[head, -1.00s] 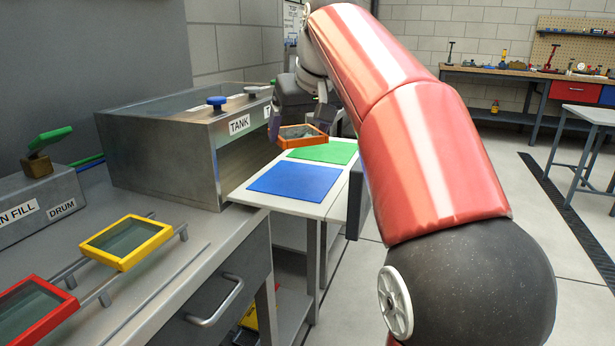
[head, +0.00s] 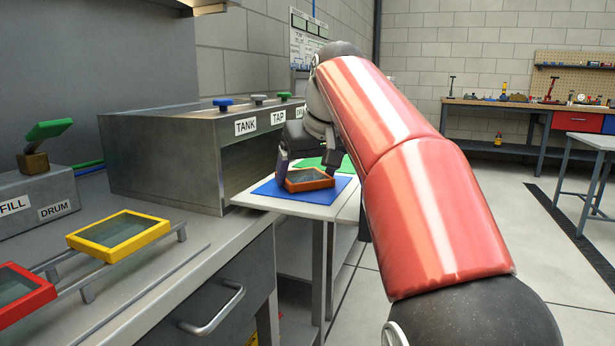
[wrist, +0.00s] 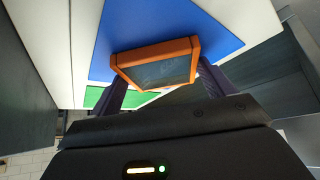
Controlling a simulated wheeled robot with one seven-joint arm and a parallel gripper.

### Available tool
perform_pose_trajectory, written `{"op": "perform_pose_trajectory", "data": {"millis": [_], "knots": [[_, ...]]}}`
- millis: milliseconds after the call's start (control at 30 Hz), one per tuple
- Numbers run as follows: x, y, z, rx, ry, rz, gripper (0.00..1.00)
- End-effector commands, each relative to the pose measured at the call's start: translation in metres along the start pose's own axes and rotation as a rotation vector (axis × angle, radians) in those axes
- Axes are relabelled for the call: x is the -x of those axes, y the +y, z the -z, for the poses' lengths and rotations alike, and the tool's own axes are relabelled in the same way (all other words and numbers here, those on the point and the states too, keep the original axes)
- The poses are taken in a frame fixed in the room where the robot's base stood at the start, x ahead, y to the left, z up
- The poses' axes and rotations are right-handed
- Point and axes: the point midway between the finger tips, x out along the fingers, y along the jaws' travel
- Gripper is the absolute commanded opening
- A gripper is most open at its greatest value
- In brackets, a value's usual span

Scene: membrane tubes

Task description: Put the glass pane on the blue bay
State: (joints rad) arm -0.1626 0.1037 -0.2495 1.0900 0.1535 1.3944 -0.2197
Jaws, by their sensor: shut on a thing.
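The orange-framed glass pane (head: 308,181) is at the blue bay (head: 270,188), a flat blue square on the white side table. My gripper (head: 305,172) is shut on the pane's frame. In the wrist view the pane (wrist: 158,66) sits between the two dark fingers of my gripper (wrist: 162,80), over the blue bay (wrist: 160,22). The pane looks slightly tilted, and I cannot tell whether it touches the blue surface. The green bay (head: 310,162) lies just behind, partly hidden by my gripper.
A metal tank (head: 165,160) stands left of the side table. Yellow-framed (head: 118,236) and red-framed (head: 22,292) panes rest on rails on the near bench. My red arm covers the right side. The white table (head: 330,212) has a free front edge.

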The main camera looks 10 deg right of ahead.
Motion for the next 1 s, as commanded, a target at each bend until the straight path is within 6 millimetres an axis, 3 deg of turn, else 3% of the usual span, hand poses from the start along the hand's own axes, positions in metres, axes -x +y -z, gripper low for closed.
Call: {"op": "perform_pose_trajectory", "data": {"millis": [167,200,333,667,1000], "knots": [[-0.001,0.0,-0.001,0.0,0.001,0.0,0.53],[-0.002,0.0,-0.001,-0.001,0.0,0.0,0.83],[-0.001,0.0,-0.001,-0.001,0.0,0.0,1.0],[0.005,0.0,0.001,0.0,0.001,0.0,1.0],[0.073,0.0,0.003,-0.001,0.004,-0.001,1.0]]}}
